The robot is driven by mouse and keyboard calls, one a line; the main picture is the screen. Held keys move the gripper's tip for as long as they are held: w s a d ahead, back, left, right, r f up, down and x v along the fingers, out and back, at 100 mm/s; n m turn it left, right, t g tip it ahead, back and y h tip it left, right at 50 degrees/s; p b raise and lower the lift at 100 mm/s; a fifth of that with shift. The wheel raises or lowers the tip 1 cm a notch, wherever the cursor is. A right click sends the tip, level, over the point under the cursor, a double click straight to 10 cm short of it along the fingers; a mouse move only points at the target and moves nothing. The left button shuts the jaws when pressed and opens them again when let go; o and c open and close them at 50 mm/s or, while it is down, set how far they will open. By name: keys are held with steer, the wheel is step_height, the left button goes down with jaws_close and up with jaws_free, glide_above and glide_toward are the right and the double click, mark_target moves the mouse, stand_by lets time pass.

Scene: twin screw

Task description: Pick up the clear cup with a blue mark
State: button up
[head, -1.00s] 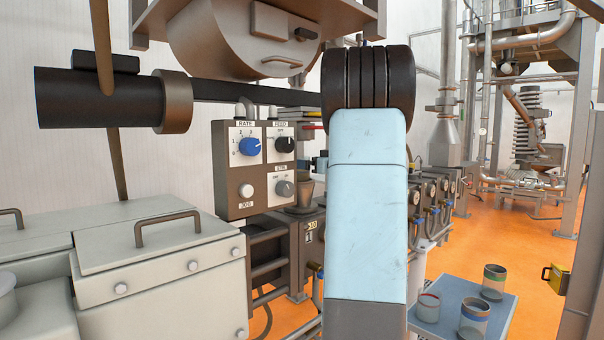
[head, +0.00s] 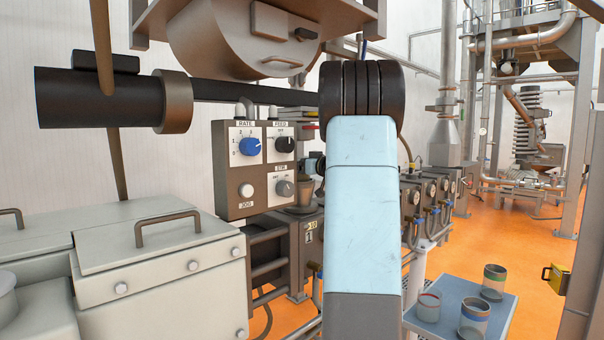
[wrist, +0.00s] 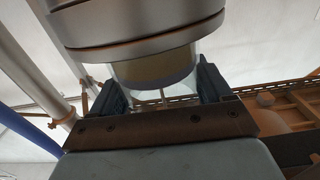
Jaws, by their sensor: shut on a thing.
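The clear cup with a blue mark (head: 474,322) stands upright on a blue-grey table (head: 450,289) at the lower right of the head view. A cup with a red mark (head: 429,309) stands to its left, and one with a green mark (head: 494,284) stands behind it. My gripper (wrist: 161,88) shows in the wrist view, its two dark fingers shut on a pale see-through cylinder (wrist: 155,72). I cannot tell if that is a cup; no coloured mark shows on it. In the head view my gripper is hidden behind my arm.
A control box (head: 250,168) with knobs stands left of my arm. A grey lidded cabinet (head: 160,262) fills the lower left. A round metal vessel (head: 235,40) hangs above. In the wrist view a large metal ringed part (wrist: 140,25) sits right above the cylinder.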

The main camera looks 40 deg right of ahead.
steer(key=c, duration=0.6)
steer(key=shift+r, duration=0.15)
